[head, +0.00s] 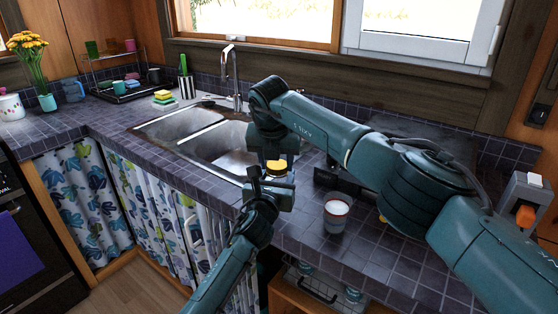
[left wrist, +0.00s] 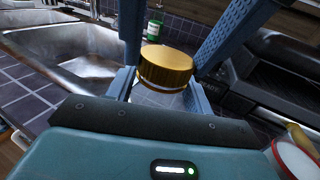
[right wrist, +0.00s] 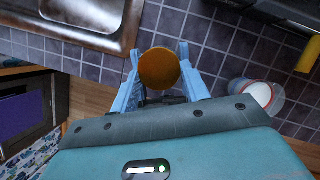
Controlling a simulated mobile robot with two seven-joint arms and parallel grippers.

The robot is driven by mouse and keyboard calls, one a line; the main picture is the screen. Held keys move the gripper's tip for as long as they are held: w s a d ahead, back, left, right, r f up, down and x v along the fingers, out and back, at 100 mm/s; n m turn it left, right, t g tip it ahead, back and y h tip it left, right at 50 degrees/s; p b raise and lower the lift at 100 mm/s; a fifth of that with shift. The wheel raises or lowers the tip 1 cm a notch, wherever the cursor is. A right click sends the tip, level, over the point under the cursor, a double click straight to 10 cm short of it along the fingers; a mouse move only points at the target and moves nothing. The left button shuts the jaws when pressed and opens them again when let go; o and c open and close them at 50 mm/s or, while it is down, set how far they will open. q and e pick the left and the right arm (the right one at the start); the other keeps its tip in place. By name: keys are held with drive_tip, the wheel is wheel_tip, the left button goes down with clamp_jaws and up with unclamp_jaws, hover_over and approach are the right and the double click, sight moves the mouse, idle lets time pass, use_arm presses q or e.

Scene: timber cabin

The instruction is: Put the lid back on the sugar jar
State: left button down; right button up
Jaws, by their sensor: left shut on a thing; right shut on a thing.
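The sugar jar (left wrist: 160,98) is clear glass, and its gold lid (left wrist: 165,67) is at its mouth, level or nearly so. I cannot tell whether the lid is fully seated. My left gripper (left wrist: 162,92) is shut on the jar's body from the side. My right gripper (right wrist: 159,72) is above and is shut on the lid (right wrist: 159,68), one finger on each side. In the head view the gold lid (head: 277,166) shows between my two grippers, near the counter's front edge by the sink. The jar's body is mostly hidden there and under the lid in the right wrist view.
The double sink (head: 228,150) with a tap (head: 232,75) is to the left and behind. A dark stove top (head: 425,145) lies behind my right arm. A sponge stack (head: 164,97) sits beyond the sink.

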drive_tip(key=shift+a+r+m+h, duration=0.1)
drive_tip(key=shift+m+h, duration=0.2)
drive_tip(key=shift+m, duration=0.5)
drive_tip(key=o, duration=0.9)
drive_tip(key=shift+o, duration=0.2)
drive_tip(key=shift+r, duration=2.25)
drive_tip(key=shift+o, duration=0.4)
drive_tip(key=o, duration=0.5)
drive_tip(key=shift+c, duration=0.2)
